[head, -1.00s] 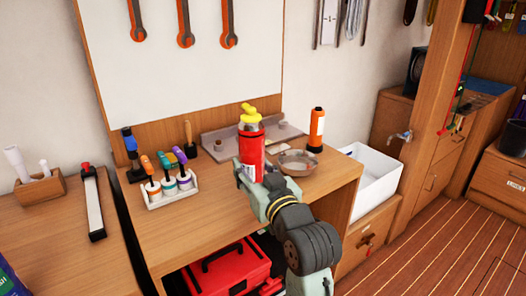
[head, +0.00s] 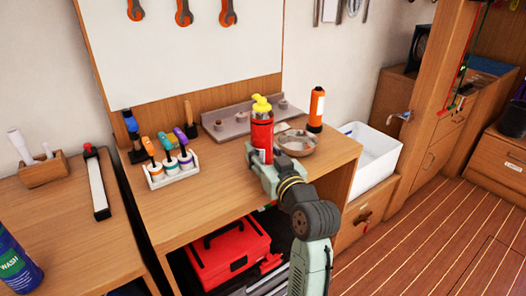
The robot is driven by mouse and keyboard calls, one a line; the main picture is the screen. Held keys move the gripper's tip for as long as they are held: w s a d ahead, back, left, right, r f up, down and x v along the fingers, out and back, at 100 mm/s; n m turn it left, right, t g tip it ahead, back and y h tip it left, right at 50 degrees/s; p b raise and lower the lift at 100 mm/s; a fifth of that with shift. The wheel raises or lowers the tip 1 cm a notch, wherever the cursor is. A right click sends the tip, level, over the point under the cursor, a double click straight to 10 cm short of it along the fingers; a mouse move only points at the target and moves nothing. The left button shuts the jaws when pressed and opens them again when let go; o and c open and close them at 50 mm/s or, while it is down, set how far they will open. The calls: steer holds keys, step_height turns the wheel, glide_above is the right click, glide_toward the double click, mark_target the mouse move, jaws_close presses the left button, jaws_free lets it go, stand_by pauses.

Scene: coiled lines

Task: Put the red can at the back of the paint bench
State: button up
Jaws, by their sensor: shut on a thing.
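The red can (head: 261,133) has a yellow top and stands upright over the front middle of the wooden paint bench (head: 222,198). My gripper (head: 262,164) reaches in from the lower right and is shut on the can's lower part, hiding some of it. I cannot tell whether the can's base touches the bench top. Behind it, at the back of the bench, lies a grey tray (head: 228,123) with small round things on it.
A metal bowl (head: 296,146) is close to the can's right, with an orange bottle (head: 316,110) behind it. A white rack of small bottles (head: 172,176) stands at the left. A white bin (head: 372,155) is right of the bench, and a red toolbox (head: 230,250) sits below.

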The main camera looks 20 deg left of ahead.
steer(key=shift+f, duration=0.2)
steer(key=o, duration=1.4)
steer(key=shift+r, duration=0.15)
